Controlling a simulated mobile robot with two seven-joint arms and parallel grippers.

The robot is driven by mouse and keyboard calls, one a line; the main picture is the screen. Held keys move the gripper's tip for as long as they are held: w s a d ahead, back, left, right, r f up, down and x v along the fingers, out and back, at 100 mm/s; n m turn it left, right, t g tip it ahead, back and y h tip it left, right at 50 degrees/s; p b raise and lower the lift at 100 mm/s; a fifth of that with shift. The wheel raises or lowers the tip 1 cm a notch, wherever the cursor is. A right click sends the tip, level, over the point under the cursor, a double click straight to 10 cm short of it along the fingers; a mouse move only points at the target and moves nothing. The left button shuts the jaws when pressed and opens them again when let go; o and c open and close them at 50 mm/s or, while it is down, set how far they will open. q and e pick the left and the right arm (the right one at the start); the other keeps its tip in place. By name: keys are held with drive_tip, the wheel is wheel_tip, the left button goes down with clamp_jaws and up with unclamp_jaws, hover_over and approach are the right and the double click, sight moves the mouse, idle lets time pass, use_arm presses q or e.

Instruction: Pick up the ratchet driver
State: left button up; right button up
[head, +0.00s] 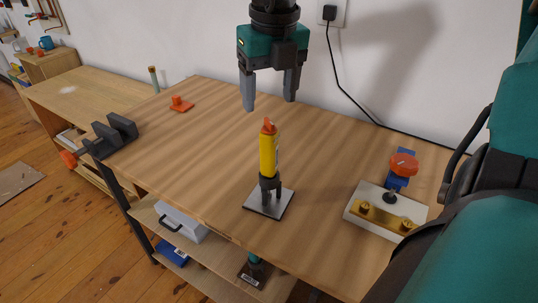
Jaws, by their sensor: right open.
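A yellow upright tool (268,157) with an orange tip, which I take to be the ratchet driver, stands near the middle of the workbench (215,135). Its lower end is in a dark holder (270,187) on a small grey plate (281,207). My right gripper (269,101) points down above and just behind the tool in the picture. Its two grey fingers are apart with nothing between them. A gap seems to lie between the fingertips and the orange tip; the exact depth is hard to tell. My left gripper is out of view.
A pale plate (364,216) with brass parts and a red-topped blue device (402,165) stands at the right. A dark vise (112,136) sits at the left edge, an orange piece (180,104) behind it. A black cord (350,98) runs down the wall. The bench around the tool is clear.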

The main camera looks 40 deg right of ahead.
sight(269, 121)
drive_tip(key=f, duration=0.9)
drive_tip(key=shift+w+d, duration=0.1)
drive_tip(key=shift+w, duration=0.2)
drive_tip(key=shift+r, duration=0.1)
drive_tip(key=shift+c, duration=0.3)
clamp_jaws()
